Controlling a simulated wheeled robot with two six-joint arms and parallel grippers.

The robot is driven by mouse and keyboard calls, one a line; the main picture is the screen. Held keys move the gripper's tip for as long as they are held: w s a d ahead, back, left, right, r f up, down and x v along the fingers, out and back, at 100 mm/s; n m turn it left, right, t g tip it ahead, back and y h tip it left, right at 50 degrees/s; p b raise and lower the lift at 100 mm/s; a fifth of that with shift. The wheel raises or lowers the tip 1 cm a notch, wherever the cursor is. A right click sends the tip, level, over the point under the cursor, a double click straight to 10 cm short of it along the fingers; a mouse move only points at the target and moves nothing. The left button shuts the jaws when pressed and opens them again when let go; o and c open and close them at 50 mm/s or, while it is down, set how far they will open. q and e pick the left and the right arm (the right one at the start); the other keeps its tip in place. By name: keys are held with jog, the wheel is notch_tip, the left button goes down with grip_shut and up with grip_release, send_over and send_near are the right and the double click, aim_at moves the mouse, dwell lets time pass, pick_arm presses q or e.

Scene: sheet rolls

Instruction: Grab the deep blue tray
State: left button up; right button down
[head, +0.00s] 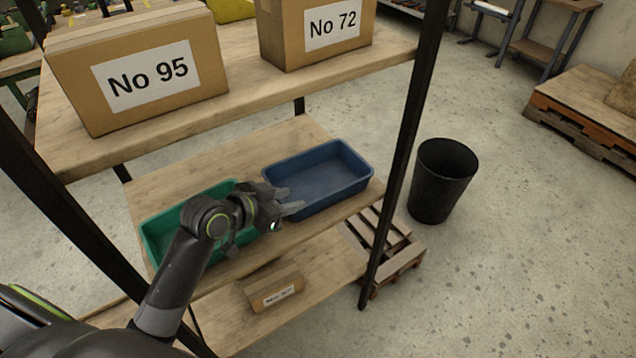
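The deep blue tray (322,180) sits on the middle wooden shelf, at the right end near the rack post, and looks empty. My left gripper (290,201) is at the tray's left end, with its fingers pointing right toward the near left corner. The fingers look apart, with a gap between them. I cannot tell whether a finger touches the tray rim. My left arm passes in front of a green tray and hides part of it. My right gripper is not in view.
The green tray (160,238) stands left of the blue one. Boxes marked No 95 (140,80) and No 72 (318,30) stand on the shelf above. A small box (272,290) lies on the lower shelf. A black bin (441,182) and a pallet (392,250) are to the right.

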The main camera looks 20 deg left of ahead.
pick_arm(q)
jog(key=w, duration=0.1)
jog(key=p, duration=0.2)
send_near(339, 189)
jog(key=x, duration=0.4)
jog(key=shift+p+x, duration=0.45)
jog(key=shift+x, duration=1.8)
jog(key=shift+a, duration=0.1)
grip_shut()
